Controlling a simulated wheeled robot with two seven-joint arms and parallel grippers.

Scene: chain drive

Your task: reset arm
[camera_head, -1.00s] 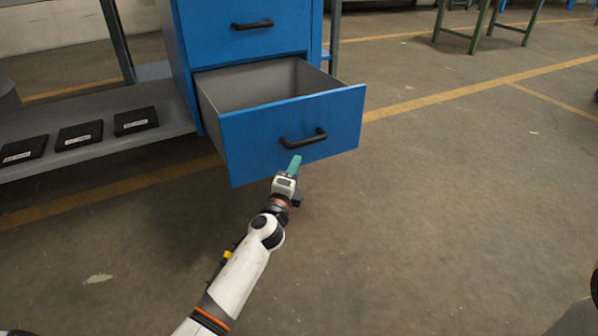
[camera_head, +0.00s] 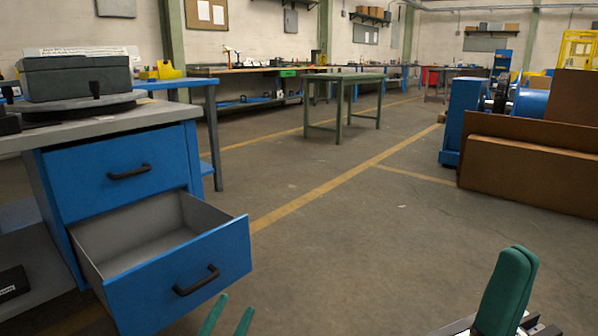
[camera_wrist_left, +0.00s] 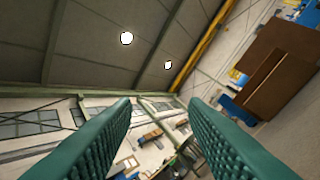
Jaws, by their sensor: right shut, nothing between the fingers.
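My left gripper (camera_head: 228,318) shows as two green fingertips at the bottom of the head view, just below and right of the open drawer's handle. Its fingers stand apart with nothing between them, and in the left wrist view (camera_wrist_left: 160,135) they point up toward the ceiling and far wall. My right gripper (camera_head: 507,288) is at the bottom right of the head view, its green fingers pressed together and empty. The lower blue drawer (camera_head: 185,280) is pulled out and empty, with a black handle (camera_head: 197,281) on its front.
The upper drawer (camera_head: 125,172) is closed under a worktop (camera_head: 150,112) that carries a grey box (camera_head: 75,76). A green table (camera_head: 343,77) stands farther back. Brown panels (camera_head: 530,175) stand at the right. The floor between is clear.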

